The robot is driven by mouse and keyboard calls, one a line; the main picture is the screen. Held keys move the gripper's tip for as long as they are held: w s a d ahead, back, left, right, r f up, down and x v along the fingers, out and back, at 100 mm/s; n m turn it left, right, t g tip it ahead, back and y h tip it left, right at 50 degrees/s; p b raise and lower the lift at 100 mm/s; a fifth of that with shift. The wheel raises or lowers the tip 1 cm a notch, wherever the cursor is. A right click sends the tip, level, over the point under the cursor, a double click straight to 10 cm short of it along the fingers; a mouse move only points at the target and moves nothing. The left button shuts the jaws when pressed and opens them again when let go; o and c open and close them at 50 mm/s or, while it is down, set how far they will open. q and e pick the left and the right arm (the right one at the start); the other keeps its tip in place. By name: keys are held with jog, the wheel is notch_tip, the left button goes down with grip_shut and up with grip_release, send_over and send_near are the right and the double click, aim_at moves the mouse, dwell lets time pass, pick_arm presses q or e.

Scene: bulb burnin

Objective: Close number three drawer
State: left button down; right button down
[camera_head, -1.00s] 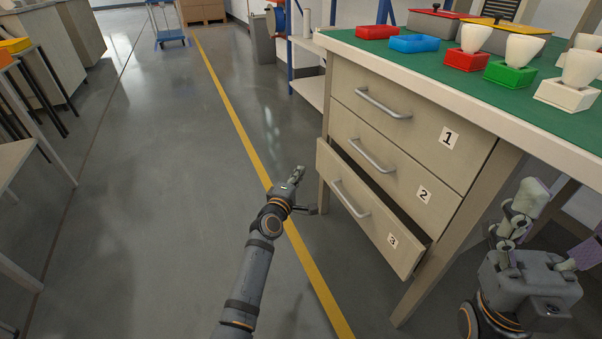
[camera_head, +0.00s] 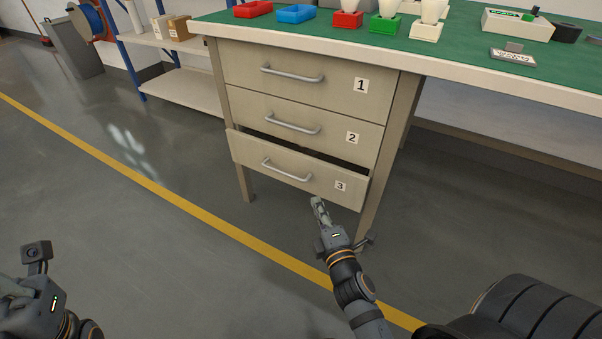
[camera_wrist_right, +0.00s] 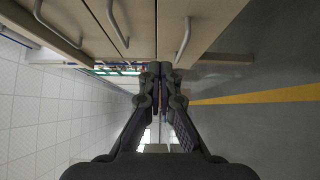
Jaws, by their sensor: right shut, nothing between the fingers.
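The number three drawer (camera_head: 300,177) is the lowest of three in the bench. It stands partly pulled out, with a dark gap above its front. Its handle (camera_head: 287,169) is a grey bar. My right gripper (camera_head: 318,205) is shut and empty, its fingertips just below the drawer's lower edge in the head view. I cannot tell whether they touch it. In the right wrist view the shut fingers (camera_wrist_right: 160,75) point along the drawer fronts, with the drawer three handle (camera_wrist_right: 183,35) above them. My left gripper (camera_head: 40,290) is at the lower left, its fingers not clearly visible.
Drawers one (camera_head: 300,75) and two (camera_head: 300,118) above look shut. The green bench top (camera_head: 350,45) holds colored trays and lamp bases. A bench leg (camera_head: 375,195) stands right of the drawers. Open floor (camera_head: 150,240) with a yellow line lies in front.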

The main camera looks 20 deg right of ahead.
jog(key=w+d, duration=0.1)
jog(key=w, duration=0.3)
jog(key=w+d+b, duration=0.1)
jog(key=w+d, duration=0.1)
jog(key=w, duration=0.2)
jog(key=w+d, duration=0.1)
jog(key=w, duration=0.3)
jog(key=shift+w+d, duration=0.25)
